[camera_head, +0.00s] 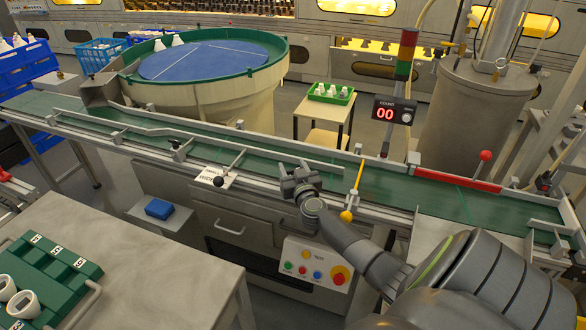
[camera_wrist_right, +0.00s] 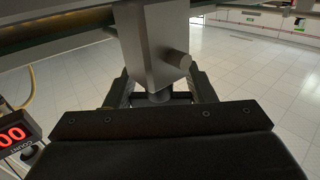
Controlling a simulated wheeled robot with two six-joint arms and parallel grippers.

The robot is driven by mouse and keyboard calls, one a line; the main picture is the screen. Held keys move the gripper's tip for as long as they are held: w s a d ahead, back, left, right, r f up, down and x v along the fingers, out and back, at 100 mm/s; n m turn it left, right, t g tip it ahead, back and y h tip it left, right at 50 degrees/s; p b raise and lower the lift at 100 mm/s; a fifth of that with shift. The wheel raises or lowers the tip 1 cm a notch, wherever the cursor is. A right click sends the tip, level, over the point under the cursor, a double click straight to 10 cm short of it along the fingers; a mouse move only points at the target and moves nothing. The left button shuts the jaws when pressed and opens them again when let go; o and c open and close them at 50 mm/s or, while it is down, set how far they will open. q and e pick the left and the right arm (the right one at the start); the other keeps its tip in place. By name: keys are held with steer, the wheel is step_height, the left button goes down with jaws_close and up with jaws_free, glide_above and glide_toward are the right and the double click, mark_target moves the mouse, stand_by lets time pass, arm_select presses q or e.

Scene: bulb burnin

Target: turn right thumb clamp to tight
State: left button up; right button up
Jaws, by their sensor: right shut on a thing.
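My right gripper (camera_head: 300,182) is at the front rail of the green conveyor (camera_head: 400,190), left of the yellow-knobbed lever. In the right wrist view, a grey metal clamp block (camera_wrist_right: 152,45) hangs down with a short round peg on its right side. A small round thumb knob (camera_wrist_right: 158,97) sits under it, between the fingers of my right gripper (camera_wrist_right: 160,100). The gripper is shut on this knob, which is partly hidden by the gripper body. In the head view the gripper hides the clamp. How tight it is cannot be told. My left gripper is not in view.
A yellow-knobbed lever (camera_head: 352,195) stands just right of the gripper. A button panel (camera_head: 314,264) is below. A black-knobbed rod (camera_head: 219,181) lies to the left beside a white label. The counter display (camera_head: 393,111) reads 00. A grey table (camera_head: 130,270) is at front left.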

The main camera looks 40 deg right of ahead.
steer(key=shift+f+p, duration=0.1)
steer(key=shift+p, duration=0.2)
stand_by(1.6)
steer(key=o, duration=1)
steer(key=shift+c, duration=0.2)
steer(key=shift+s+a+p, duration=0.25)
steer(key=shift+s+p, duration=0.05)
steer(key=shift+s, duration=0.25)
steer(key=p+v, duration=0.2)
steer(key=v, duration=1.4)
steer(key=shift+a+p, duration=0.3)
steer(key=shift+p, duration=0.1)
